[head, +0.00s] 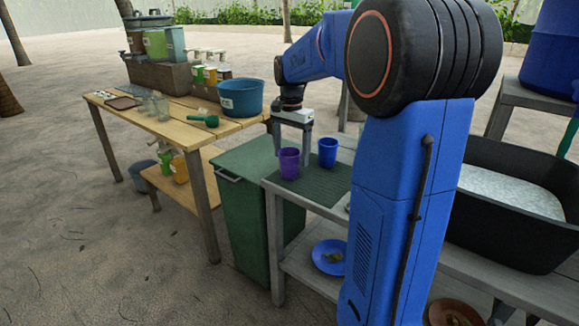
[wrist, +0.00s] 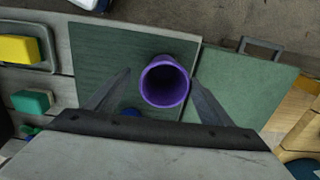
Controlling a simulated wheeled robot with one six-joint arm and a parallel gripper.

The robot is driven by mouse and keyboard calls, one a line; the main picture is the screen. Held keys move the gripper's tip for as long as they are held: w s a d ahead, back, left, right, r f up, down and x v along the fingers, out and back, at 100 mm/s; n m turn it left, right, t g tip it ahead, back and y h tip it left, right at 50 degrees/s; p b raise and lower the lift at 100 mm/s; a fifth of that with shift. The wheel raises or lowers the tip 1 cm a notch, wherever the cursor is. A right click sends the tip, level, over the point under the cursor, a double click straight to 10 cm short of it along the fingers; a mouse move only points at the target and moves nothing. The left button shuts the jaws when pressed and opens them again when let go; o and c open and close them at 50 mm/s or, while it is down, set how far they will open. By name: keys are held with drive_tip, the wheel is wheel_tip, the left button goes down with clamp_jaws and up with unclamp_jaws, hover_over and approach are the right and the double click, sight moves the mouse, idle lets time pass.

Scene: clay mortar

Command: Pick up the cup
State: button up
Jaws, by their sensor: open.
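A purple cup (head: 289,163) stands upright on a dark green ribbed mat (head: 318,186) on the grey side table. In the wrist view the purple cup (wrist: 165,82) is seen from above, its mouth open and empty. A blue cup (head: 327,152) stands to its right on the same mat. Only a bit of the blue cup (wrist: 130,112) shows in the wrist view, by my gripper's body. My gripper (head: 292,150) is open, pointing down above the mat. In the wrist view my gripper's fingers (wrist: 160,80) are spread on either side of the purple cup, the right one close to it.
A green bin (head: 250,200) stands left of the side table. A wooden table (head: 170,122) farther left holds a blue tub (head: 240,97), a green ladle and jars. A blue plate (head: 329,257) lies on the lower shelf. A yellow sponge (wrist: 18,49) lies beside the mat.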

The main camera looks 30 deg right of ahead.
sight(289, 165)
drive_tip(key=shift+w+a+f, duration=0.1)
drive_tip(key=shift+w+f, duration=0.1)
drive_tip(key=shift+f, duration=1.15)
drive_tip(key=shift+w+f, duration=0.15)
drive_tip(key=shift+f, duration=1.15)
drive_tip(key=c, duration=1.1)
